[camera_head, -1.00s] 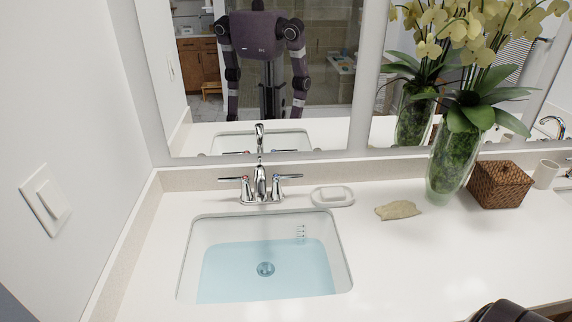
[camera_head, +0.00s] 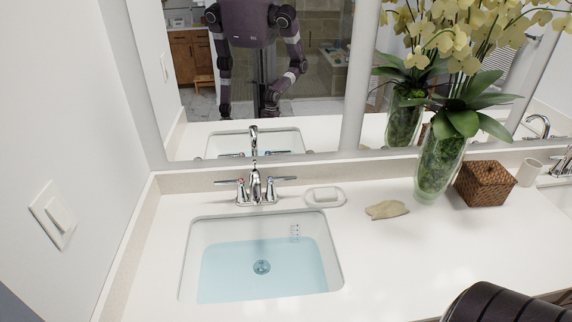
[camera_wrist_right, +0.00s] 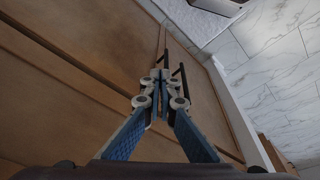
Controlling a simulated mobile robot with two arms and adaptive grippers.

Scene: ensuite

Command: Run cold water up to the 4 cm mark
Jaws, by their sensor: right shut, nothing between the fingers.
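The white sink basin (camera_head: 214,232) is set in the counter and holds clear bluish water (camera_head: 225,270) over its drain (camera_head: 261,267). A small printed scale (camera_head: 295,232) is on the back wall of the basin. The water's edge lies near the scale's lower end; its numbers are too small to read. The chrome faucet (camera_head: 256,186) stands behind the basin, with a red-marked left lever (camera_head: 229,182) and a blue-marked right lever (camera_head: 283,179). I cannot tell whether water runs. My right gripper (camera_wrist_right: 165,75) is shut and empty, beside brown cabinet fronts in the wrist view. My left gripper is not in view.
A soap dish (camera_head: 325,197), a tan sponge-like object (camera_head: 386,209), a vase of orchids (camera_head: 437,165), a woven box (camera_head: 485,183) and a cup (camera_head: 529,172) stand right of the faucet. A wall is at left.

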